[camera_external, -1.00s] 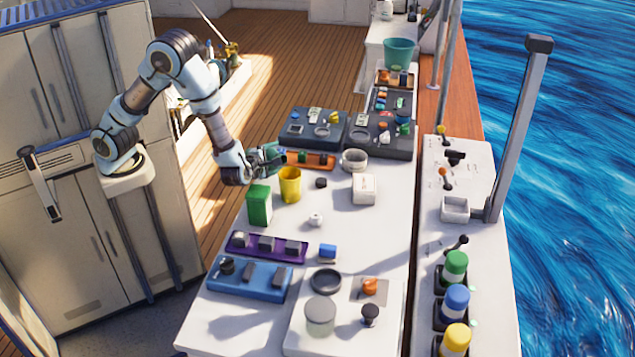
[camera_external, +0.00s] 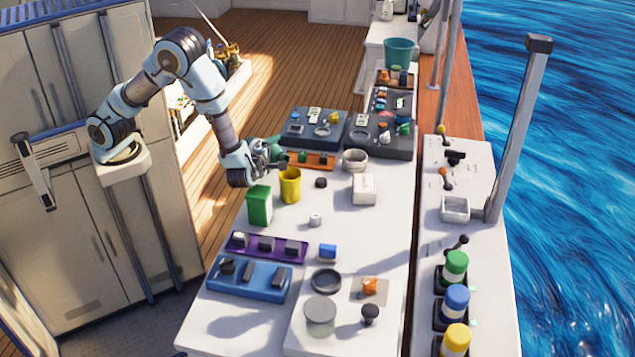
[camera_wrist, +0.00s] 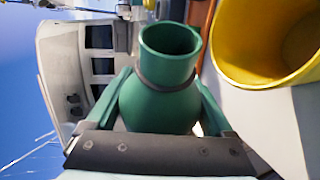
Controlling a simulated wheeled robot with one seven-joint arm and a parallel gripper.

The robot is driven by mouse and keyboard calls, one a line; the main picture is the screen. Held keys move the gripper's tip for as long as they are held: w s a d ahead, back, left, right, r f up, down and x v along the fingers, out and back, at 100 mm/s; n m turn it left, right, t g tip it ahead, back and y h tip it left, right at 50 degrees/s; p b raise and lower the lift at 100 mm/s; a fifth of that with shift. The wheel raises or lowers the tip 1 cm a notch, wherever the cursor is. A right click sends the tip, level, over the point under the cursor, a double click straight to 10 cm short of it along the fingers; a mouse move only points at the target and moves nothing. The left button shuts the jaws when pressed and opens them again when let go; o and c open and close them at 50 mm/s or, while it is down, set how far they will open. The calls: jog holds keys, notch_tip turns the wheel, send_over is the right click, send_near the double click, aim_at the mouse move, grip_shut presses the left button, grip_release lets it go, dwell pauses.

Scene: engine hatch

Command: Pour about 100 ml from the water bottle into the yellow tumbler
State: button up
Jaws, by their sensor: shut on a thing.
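The water bottle is green with an open neck and a dark ring below it. In the wrist view the bottle (camera_wrist: 160,103) sits between the fingers of my gripper (camera_wrist: 165,115), which is shut on its body. In the external view the bottle (camera_external: 275,147) is partly hidden by my gripper (camera_external: 272,157). The yellow tumbler (camera_external: 290,187) stands on the white table, just below and right of the gripper in the picture. In the wrist view the open tumbler (camera_wrist: 260,75) is close to the right of the bottle's mouth. I see no water stream.
A green bin (camera_external: 259,207) stands left of the tumbler. An orange tray (camera_external: 318,160) lies behind it, with a round white bowl (camera_external: 355,160) and a white box (camera_external: 364,189) to the right. A dark puck (camera_external: 321,183) is close by.

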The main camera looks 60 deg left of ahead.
jog(key=shift+r+m+y, duration=0.3)
jog(key=shift+r, duration=0.05)
jog(key=shift+a+p, duration=0.3)
jog(key=shift+a+r, duration=0.1)
jog(key=shift+a, duration=0.1)
jog(key=shift+s+a, duration=0.1)
dwell(0.5)
jog(key=shift+r+m+y+p, duration=0.3)
jog(key=shift+r+m+p, duration=0.05)
jog(key=shift+m, duration=0.15)
dwell(1.2)
